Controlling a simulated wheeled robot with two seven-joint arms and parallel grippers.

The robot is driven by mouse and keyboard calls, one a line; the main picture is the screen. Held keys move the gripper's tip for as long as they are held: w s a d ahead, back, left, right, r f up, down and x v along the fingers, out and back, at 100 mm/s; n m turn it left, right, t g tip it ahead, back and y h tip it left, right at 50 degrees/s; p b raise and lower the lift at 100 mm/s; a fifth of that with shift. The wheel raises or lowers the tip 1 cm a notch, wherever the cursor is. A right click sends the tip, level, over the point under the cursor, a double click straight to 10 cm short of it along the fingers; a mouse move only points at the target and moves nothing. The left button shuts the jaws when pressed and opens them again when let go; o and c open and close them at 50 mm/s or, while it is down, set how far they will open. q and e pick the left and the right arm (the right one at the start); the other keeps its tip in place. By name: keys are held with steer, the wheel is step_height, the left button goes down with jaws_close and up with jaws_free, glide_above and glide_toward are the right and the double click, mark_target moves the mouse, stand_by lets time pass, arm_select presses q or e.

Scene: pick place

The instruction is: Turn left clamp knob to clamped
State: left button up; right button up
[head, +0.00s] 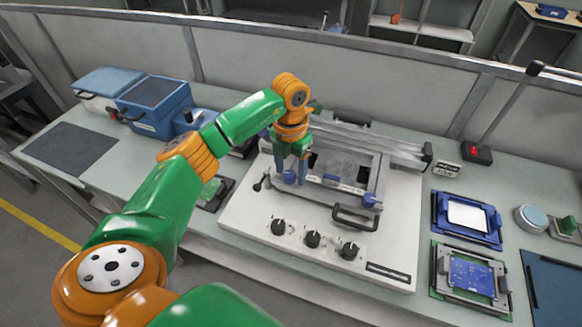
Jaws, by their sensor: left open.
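A printing fixture with a grey metal frame (345,192) stands on a white base plate (250,222). The left clamp knob (289,177) is a small blue knob at the frame's front left corner. A matching right clamp knob (369,200) sits at the front right corner. My left gripper (291,172) points down over the left knob, with its blue fingers open around or just beside it. I cannot tell whether they touch it. The fingers partly hide the knob, so its turned position is unclear. My right gripper is not in view.
Black dials (312,239) line the plate's front, near a black handle (355,217). Blue bins (153,104) stand at the left.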

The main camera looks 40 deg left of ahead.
arm_select(q)
steer(key=shift+s+r, duration=0.1)
steer(key=shift+s, duration=0.05)
jaws_close()
steer(key=shift+m, duration=0.3)
steer(key=m+b, duration=0.1)
steer(key=m, duration=0.3)
steer(key=shift+d, duration=0.1)
steer(key=m, duration=0.4)
steer(key=shift+m+b, duration=0.3)
steer(key=shift+b, duration=0.1)
steer(key=m, duration=0.4)
steer(key=shift+b, duration=0.3)
steer(key=m, duration=0.4)
steer(key=shift+s+d+m, duration=0.1)
steer(key=shift+m, duration=0.2)
